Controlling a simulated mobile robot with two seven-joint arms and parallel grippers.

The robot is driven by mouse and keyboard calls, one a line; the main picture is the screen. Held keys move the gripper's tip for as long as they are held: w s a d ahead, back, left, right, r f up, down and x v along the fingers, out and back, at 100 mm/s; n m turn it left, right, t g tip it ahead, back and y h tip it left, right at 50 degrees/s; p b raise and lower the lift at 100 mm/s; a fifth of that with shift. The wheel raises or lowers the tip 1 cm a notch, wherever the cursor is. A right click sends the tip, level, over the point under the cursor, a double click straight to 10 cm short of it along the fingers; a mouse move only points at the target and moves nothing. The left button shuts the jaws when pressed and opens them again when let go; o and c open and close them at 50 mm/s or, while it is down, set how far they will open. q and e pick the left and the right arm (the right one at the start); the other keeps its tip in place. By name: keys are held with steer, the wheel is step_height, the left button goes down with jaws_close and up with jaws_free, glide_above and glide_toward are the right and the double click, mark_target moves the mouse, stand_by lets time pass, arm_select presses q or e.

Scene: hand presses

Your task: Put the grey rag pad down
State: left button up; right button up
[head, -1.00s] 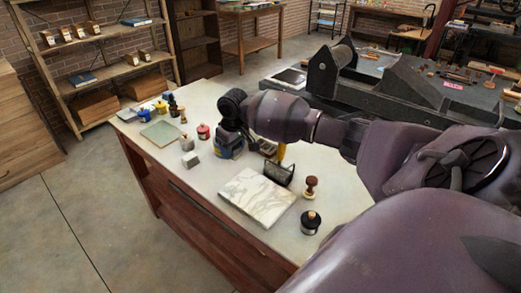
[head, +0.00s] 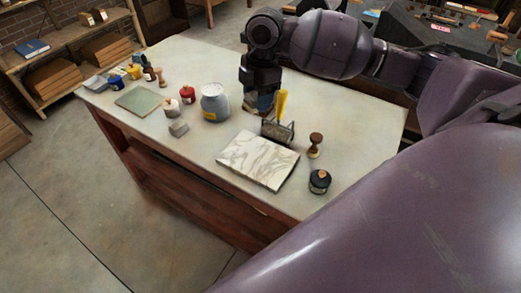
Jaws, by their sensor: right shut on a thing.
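My right gripper (head: 261,102) points down over the back middle of the pale-topped table (head: 330,105). It is shut on the grey rag pad (head: 262,109), of which only a small grey-blue patch shows low between the fingers. The rest of the pad is hidden by the gripper. I cannot tell whether the pad touches the table top. My left gripper is not in view.
A white-grey jar (head: 215,103) stands left of the gripper. A dark rack (head: 278,131) with a yellow-handled tool (head: 282,104) is close in front. A marbled slab (head: 258,160), stamp (head: 315,146) and black jar (head: 319,181) stand nearer. The table's right part is clear.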

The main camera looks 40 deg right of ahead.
steer(key=shift+f, duration=0.1)
steer(key=b, duration=0.2)
glide_above(258, 157)
step_height(258, 157, down, 16)
steer(key=shift+d+r, duration=0.1)
steer(key=shift+f, duration=2)
steer(key=shift+f, duration=0.2)
steer(key=o, duration=0.9)
steer(key=shift+o, duration=0.3)
steer(key=shift+r, duration=0.1)
